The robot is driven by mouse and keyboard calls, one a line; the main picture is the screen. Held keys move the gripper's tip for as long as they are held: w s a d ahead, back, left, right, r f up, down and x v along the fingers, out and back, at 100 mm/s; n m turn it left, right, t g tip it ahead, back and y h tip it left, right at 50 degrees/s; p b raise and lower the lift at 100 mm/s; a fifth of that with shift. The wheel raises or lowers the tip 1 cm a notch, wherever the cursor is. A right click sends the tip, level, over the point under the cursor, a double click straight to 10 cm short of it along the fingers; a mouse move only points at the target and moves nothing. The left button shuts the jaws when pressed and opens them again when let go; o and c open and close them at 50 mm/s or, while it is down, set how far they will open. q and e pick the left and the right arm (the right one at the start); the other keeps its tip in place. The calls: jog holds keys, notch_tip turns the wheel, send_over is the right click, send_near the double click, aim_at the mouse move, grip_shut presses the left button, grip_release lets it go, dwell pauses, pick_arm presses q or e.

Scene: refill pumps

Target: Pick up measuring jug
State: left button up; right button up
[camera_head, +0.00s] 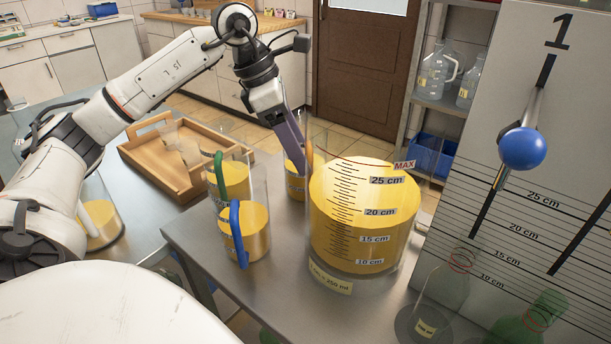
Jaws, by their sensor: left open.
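Several clear measuring jugs with yellow liquid stand on the metal table. One has a blue handle (236,237); one has a green handle (219,171) just behind it. Another jug (294,187) stands behind the left side of the large graduated cylinder (362,220), which partly hides it. My left gripper (293,145) is open and points down over that rear jug. A purple strip runs down from the gripper into the jug; I cannot tell whether it is a handle or a finger, nor whether they touch. My right gripper is not in view.
A wooden tray (152,158) with clear vessels stands at the left. A vessel with yellow liquid (101,224) is partly behind my left arm.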

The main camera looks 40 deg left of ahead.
pick_arm(q)
jog(key=x, duration=0.5)
jog(key=shift+w+f+p, duration=0.1)
jog(key=shift+w+p, duration=0.15)
jog(key=shift+p, duration=0.05)
jog(key=c, duration=1.4)
grip_shut()
